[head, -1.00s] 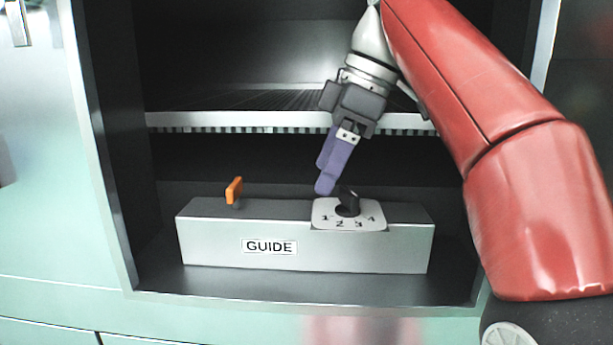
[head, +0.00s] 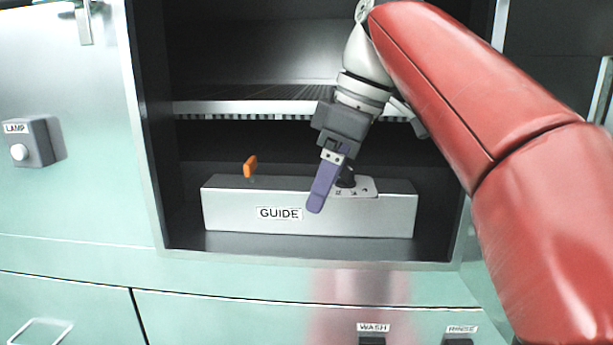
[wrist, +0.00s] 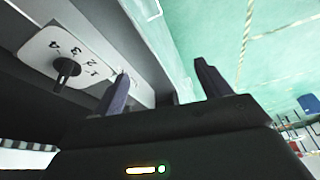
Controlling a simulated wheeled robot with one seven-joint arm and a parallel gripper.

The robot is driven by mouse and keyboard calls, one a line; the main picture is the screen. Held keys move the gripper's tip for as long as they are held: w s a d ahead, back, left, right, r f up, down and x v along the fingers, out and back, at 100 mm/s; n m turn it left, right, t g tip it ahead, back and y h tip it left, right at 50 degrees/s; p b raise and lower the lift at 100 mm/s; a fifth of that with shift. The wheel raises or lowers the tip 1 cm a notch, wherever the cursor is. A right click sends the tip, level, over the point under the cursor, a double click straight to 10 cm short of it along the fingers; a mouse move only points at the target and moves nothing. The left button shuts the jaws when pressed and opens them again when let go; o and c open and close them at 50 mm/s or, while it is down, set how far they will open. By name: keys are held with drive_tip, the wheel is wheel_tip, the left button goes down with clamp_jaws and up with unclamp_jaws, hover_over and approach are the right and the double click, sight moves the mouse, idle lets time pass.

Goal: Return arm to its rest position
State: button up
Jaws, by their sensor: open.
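My gripper (head: 322,188) hangs in front of the open cabinet bay, its purple fingers pointing down before the GUIDE box. In the head view the fingers overlap each other. In the wrist view my gripper (wrist: 160,90) shows two fingers spread wide with nothing between them. The silver GUIDE box (head: 235,212) stands on the bay floor. Its black knob (head: 347,177) on a numbered white plate (head: 368,191) is partly hidden behind my gripper. The knob also shows in the wrist view (wrist: 67,68), apart from the fingers.
An orange lever (head: 250,166) rises from the box's left part. A slotted shelf (head: 250,107) crosses the bay above. A LAMP button (head: 20,152) is on the left panel. WASH (head: 373,340) and RINSE (head: 458,341) switches sit below. The space before the lower panels looks clear.

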drive_tip(key=s+d+f+m+t+h, duration=0.1)
drive_tip(key=s+d+f+m, duration=0.3)
drive_tip(key=f, duration=0.5)
drive_tip(key=s+d+f+m+t+h, duration=0.1)
drive_tip(key=s+d+f+m, duration=0.3)
drive_tip(key=f, duration=0.5)
drive_tip(key=s+d+f+m+t+h, duration=0.1)
drive_tip(key=s+d+f+m, duration=0.3)
drive_tip(key=f, duration=0.5)
drive_tip(key=s+m+t, duration=0.1)
drive_tip(key=m, duration=0.1)
drive_tip(key=shift+s+d+f+m+t+h, duration=0.25)
drive_tip(key=shift+s+m+t+h, duration=0.05)
drive_tip(key=shift+m, duration=0.1)
drive_tip(key=shift+c, duration=0.3)
